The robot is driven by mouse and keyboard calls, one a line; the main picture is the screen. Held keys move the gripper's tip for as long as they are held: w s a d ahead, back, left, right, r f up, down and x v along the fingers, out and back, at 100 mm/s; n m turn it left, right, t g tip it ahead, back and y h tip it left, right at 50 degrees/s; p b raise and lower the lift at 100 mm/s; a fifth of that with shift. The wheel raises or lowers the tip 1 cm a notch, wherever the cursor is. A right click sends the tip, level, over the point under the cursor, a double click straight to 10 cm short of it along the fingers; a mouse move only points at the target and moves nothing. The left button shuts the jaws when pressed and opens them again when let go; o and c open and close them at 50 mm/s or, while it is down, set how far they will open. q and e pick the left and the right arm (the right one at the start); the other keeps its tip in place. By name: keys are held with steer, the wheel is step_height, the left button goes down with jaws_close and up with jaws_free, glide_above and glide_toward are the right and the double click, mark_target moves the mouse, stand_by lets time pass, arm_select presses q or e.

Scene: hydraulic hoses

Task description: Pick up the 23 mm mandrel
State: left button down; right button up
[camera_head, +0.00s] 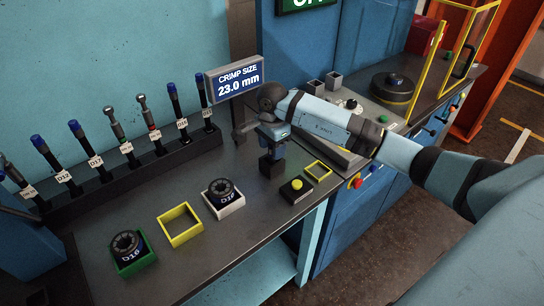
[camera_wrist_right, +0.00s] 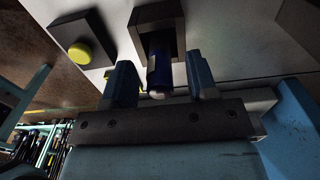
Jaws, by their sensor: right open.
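The sign (camera_head: 236,79) reads "CRIMP SIZE 23.0 mm". A dark blue, pale-tipped cylinder (camera_wrist_right: 158,72) stands in a square grey socket (camera_wrist_right: 160,19) in the right wrist view. No size is readable on it, so I cannot tell if it is the 23 mm mandrel. My right gripper (camera_head: 271,147) points down at the small dark block beside the yellow button; it also shows in the wrist view (camera_wrist_right: 160,84). Its fingers are open, one on each side of the cylinder, with gaps visible. Several labelled mandrels (camera_head: 124,135) stand in the rack at left. My left gripper is not in view.
A yellow button box (camera_head: 297,187) sits close beside my right gripper, with an empty yellow frame (camera_head: 318,171) behind it. Round dies sit in a white tray (camera_head: 233,208) and a green tray (camera_head: 143,266). An empty yellow tray (camera_head: 179,238) lies between them.

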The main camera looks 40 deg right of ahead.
steer(key=shift+c, duration=0.2)
jaws_close()
steer(key=shift+r, duration=0.15)
